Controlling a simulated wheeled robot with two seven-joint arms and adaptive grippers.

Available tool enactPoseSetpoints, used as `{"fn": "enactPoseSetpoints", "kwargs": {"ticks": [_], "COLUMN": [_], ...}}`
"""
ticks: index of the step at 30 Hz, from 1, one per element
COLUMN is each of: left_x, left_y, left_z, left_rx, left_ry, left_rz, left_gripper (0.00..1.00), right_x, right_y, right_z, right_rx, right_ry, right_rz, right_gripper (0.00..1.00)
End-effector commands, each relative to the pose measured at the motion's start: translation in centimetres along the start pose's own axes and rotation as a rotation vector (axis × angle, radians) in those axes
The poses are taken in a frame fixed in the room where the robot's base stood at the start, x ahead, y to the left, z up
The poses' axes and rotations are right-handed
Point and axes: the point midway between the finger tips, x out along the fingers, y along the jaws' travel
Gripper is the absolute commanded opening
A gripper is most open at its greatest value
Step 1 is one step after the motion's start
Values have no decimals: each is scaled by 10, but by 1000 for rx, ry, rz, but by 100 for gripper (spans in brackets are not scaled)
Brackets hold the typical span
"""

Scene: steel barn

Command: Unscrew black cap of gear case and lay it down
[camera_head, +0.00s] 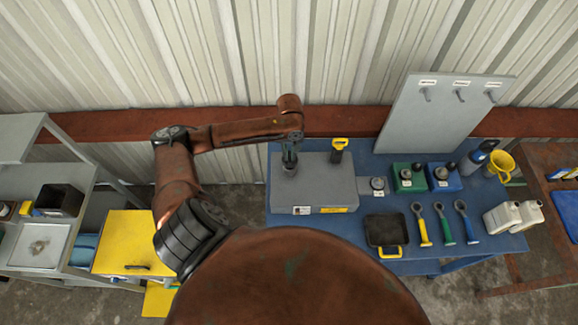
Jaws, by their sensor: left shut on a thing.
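The gear case (325,190) is a grey box with labels on its front, standing on the left part of the blue bench. My left arm reaches in from the left, and my left gripper (289,163) points down at the case's top left. It is shut on the black cap, which is mostly hidden by the fingers. I cannot tell whether the cap is still seated or lifted. A yellow-handled black piece (339,148) stands upright at the back of the case, right of the gripper. My right gripper is not in view.
The blue bench (285,229) holds a black tray (386,231), three coloured-handled wrenches (444,224), green (406,179) and blue (443,178) blocks, white jugs (502,217) and a yellow funnel (501,164). A grey board (440,120) stands behind. A yellow cabinet (122,243) is left.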

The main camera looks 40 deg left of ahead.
Motion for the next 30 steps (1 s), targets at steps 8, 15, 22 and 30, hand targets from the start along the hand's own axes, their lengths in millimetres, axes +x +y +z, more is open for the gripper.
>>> {"fn": "enactPoseSetpoints", "kwargs": {"ticks": [8, 15, 22, 30], "left_x": [-22, -44, -49, -42], "left_y": [0, 0, 0, 6], "left_z": [-1, -1, 0, 5], "left_rx": [0, -1, 0, 21], "left_ry": [2, 2, 0, -1], "left_rz": [1, 1, 0, 5], "left_gripper": [0, 0, 0, 0], "right_x": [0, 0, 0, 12], "right_y": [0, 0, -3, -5], "right_z": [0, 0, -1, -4], "right_rx": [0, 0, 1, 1], "right_ry": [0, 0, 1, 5], "right_rz": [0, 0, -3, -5], "right_gripper": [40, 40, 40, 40]}}
